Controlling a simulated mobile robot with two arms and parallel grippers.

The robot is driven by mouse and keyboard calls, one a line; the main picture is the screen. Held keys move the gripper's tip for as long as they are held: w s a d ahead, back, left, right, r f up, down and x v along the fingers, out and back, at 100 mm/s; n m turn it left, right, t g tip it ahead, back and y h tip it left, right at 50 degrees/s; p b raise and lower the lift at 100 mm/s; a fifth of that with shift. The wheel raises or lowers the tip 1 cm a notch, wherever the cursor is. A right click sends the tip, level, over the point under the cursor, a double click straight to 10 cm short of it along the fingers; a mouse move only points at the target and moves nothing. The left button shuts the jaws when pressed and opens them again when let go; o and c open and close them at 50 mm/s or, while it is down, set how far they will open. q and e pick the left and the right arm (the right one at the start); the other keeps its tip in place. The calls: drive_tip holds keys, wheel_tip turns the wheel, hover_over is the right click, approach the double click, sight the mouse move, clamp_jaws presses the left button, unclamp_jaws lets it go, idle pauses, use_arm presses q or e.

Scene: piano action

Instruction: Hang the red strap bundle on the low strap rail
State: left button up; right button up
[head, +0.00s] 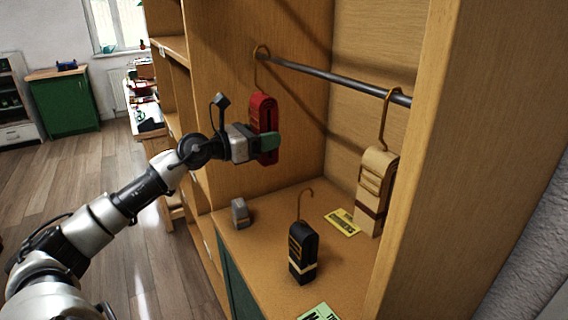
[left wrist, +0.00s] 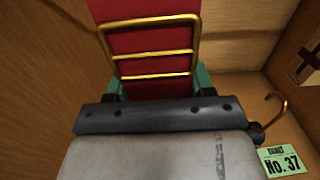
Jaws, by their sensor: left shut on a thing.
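The red strap bundle (head: 263,112) hangs upright with its brass hook at the top. The hook is at the left end of the dark strap rail (head: 330,79) in the head view; I cannot tell whether it rests on the rail or is just beside it. My left gripper (head: 264,144) is shut on the lower part of the bundle, with green fingertips at its sides. In the left wrist view the red strap (left wrist: 148,42) with brass bars fills the space between the fingers. My right gripper is not in view.
A tan strap bundle (head: 374,185) hangs at the rail's right. A black bundle (head: 302,250) with a hook stands on the cabinet floor. A small grey block (head: 240,213), a yellow card (head: 342,222) and a green card (head: 318,313) lie nearby. Wooden walls enclose the compartment.

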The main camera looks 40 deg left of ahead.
use_arm(q)
drive_tip(key=shift+w+a+r, duration=0.1)
drive_tip(key=shift+w+r, duration=0.05)
drive_tip(key=shift+r, duration=0.1)
drive_tip(key=shift+w+p, duration=0.65)
drive_tip(key=shift+p, duration=0.5)
drive_tip(key=shift+w+d+p, duration=0.2)
drive_tip(key=shift+w+p, duration=0.1)
drive_tip(key=w+d+f, duration=0.2)
drive_tip(key=w+f, duration=0.1)
drive_tip(key=w, duration=0.2)
drive_tip(key=shift+w+f, duration=0.15)
drive_tip(key=shift+f, duration=0.05)
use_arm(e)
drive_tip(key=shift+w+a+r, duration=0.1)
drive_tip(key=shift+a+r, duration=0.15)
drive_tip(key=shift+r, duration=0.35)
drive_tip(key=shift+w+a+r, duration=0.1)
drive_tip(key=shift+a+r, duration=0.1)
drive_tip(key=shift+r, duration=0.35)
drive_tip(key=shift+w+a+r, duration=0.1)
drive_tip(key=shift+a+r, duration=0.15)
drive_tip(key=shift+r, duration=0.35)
use_arm(q)
drive_tip(key=shift+d, duration=0.15)
